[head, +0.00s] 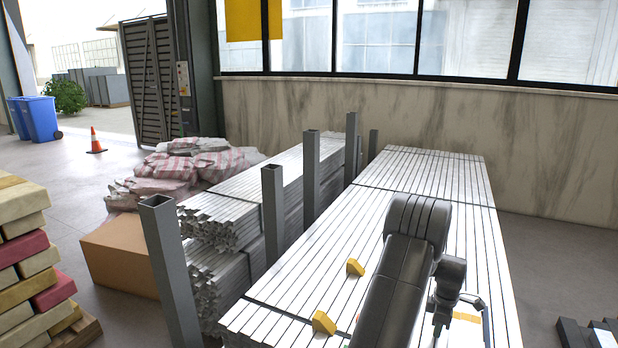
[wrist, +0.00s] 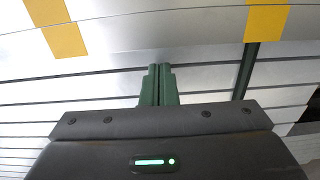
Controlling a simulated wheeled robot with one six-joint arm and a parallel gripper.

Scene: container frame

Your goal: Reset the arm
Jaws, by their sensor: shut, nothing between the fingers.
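My gripper shows in the wrist view (wrist: 158,70), with its two dark green fingers pressed together and nothing between them. Beyond the fingers lie the pale metal bars of the stack. In the head view my dark arm reaches out over the stack of long bars (head: 420,172) at the lower right. The gripper end in that view is small and partly hidden by my arm, near the right edge of the stack.
Grey upright posts (head: 272,215) line the left side of the stack. A cardboard box (head: 118,255) and wrapped bags (head: 190,165) stand further left. The floor right of the stack (head: 560,260) is mostly clear.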

